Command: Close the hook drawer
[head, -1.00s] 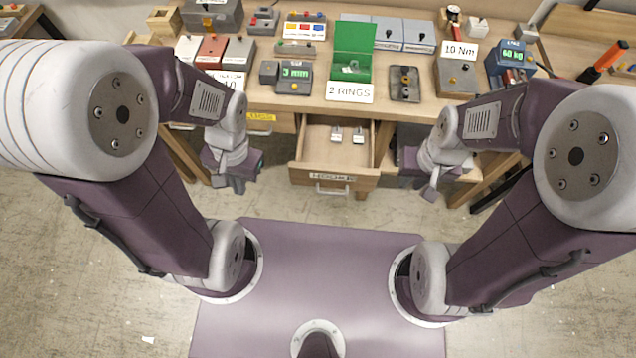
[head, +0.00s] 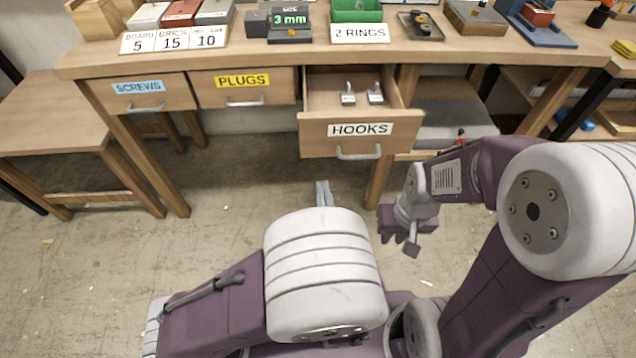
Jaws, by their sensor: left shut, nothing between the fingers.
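The hook drawer (head: 314,133), labelled HOOKS, is pulled out from under the workbench. Its handle (head: 358,153) is on the front face. Two metal hooks, a left one (head: 348,97) and a right one (head: 376,95), stand inside it. My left gripper (head: 323,191) is shut and empty, below and in front of the drawer front, apart from it in the picture. My own arm hides most of that gripper. My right gripper (head: 400,242) hangs to the lower right of the drawer, apart from it; its finger opening is unclear.
The SCREWS drawer (head: 177,96) and PLUGS drawer (head: 274,93) are shut, left of the hook drawer. A bench leg (head: 379,186) stands at its right. A grey shelf (head: 450,125) lies under the bench at right. A side table (head: 45,125) is at left. Floor is clear before the drawer.

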